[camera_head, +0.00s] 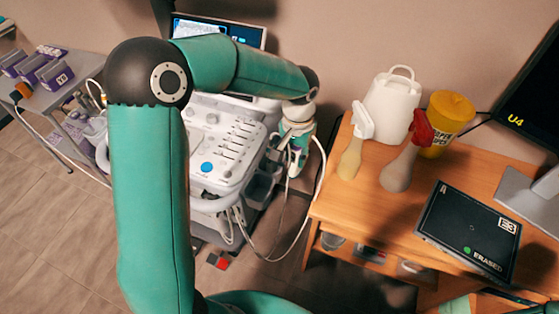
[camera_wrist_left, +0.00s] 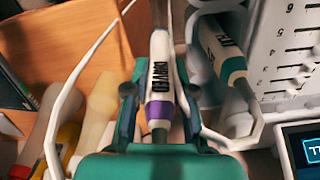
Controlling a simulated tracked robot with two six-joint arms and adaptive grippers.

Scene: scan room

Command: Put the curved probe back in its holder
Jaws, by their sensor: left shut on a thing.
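The curved probe (camera_wrist_left: 160,75) is white with a purple band and a dark label reading "CURVED". In the left wrist view it stands between the two fingers of my left gripper (camera_wrist_left: 159,100), which is shut on it. In the head view my left gripper (camera_head: 297,150) hangs at the right side of the ultrasound cart (camera_head: 215,145), and the probe is mostly hidden there. Grey holder cups (camera_head: 262,187) sit on the cart's side, just below and left of the gripper. A second probe with a teal band (camera_wrist_left: 228,60) is beside the curved one. My right gripper is out of view.
A wooden table (camera_head: 350,215) stands right of the cart. It bears a white container (camera_head: 391,105), a yellow tub (camera_head: 447,118), two bottles (camera_head: 350,160) and a black panel (camera_head: 468,230) marked "ERASED". Cables (camera_head: 318,180) hang between cart and table. A trolley (camera_head: 75,100) stands left.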

